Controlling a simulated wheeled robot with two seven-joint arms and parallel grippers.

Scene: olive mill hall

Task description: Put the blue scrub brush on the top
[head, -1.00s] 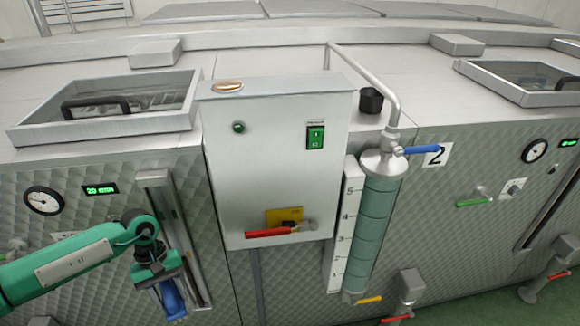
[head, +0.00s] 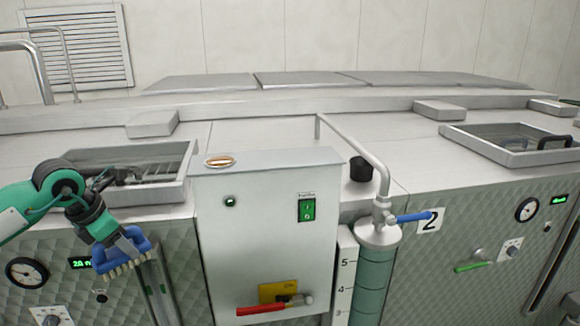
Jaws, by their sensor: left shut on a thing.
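The blue scrub brush (head: 128,262) has a blue body and pale bristles pointing down. My left gripper (head: 119,240) is shut on it and holds it in front of the machine's quilted metal front, left of the grey control box (head: 262,235). The brush is a little below the front edge of the machine's flat metal top (head: 262,135). The control box also has a flat upper face (head: 285,157). My right gripper is not in view.
A small oval brown-and-white thing (head: 220,161) lies on the control box's upper face. An open hatch (head: 190,175) is behind my left arm. A black knob (head: 361,169), bent pipe (head: 372,165) and blue-handled valve (head: 412,217) stand right. The top between has free room.

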